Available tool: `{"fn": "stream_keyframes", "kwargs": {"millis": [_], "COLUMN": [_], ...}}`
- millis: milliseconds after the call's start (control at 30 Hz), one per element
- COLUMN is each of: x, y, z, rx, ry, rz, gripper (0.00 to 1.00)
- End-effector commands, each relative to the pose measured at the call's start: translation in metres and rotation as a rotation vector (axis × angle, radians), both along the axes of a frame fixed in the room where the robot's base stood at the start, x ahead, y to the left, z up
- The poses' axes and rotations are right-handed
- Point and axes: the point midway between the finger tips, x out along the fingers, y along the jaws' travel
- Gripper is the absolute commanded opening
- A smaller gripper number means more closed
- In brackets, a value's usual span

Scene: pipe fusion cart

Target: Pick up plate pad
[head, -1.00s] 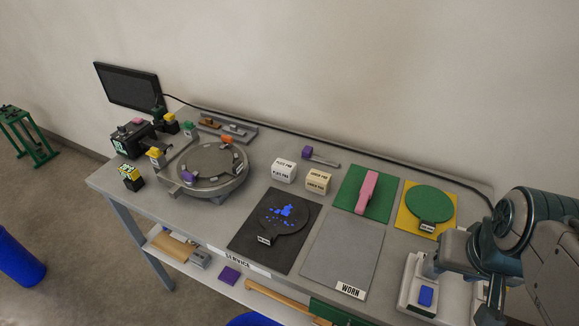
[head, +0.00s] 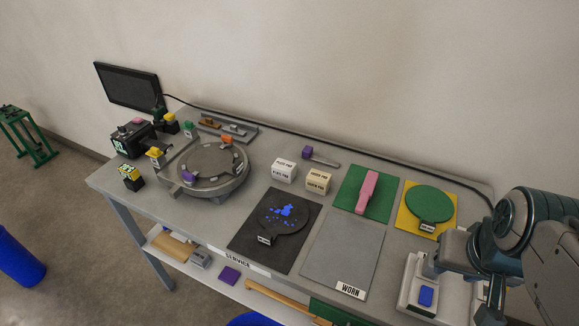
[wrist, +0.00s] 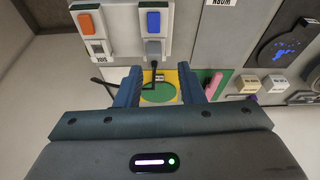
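The plate pad box (head: 284,170) is a white block with a dark printed label, standing on the cart top near the middle. In the wrist view the white block (wrist: 274,84) is at the right. A cream block (head: 319,180) with a similar label stands beside it; it also shows in the wrist view (wrist: 249,84). My gripper (wrist: 160,88) is open, its two blue fingers apart with nothing held between them. It is over the right end of the cart, well away from the white block. In the head view my arm partly hides this end.
A green mat (head: 384,207) with a pink piece and a yellow mat (head: 408,188) with a green disc lie between. A black mat (head: 244,248) holds a blue-spotted disc. The grey WORN mat (head: 335,250) is bare. A button box (head: 409,302) sits near my arm.

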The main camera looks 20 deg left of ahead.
Motion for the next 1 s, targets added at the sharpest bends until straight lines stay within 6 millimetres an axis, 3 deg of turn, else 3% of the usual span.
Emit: {"fn": "stream_keyframes", "kwargs": {"millis": [67,100,267,300,467,667,867,1000], "x": [0.000,0.000,0.011,0.019,0.066,0.135,0.197,0.233], "y": [0.000,0.000,0.004,0.006,0.028,0.077,0.143,0.197], "z": [0.000,0.000,0.004,0.007,0.020,0.031,0.026,0.014], "rx": [0.000,0.000,-0.028,-0.049,-0.178,-0.358,-0.523,-0.631], "ry": [0.000,0.000,0.004,0.007,0.025,0.043,0.056,0.061], "rz": [0.000,0.000,0.069,0.117,0.433,0.900,1.361,1.676], "gripper": [0.35,0.41,0.85,0.89,0.89,0.89,0.89,0.89]}}
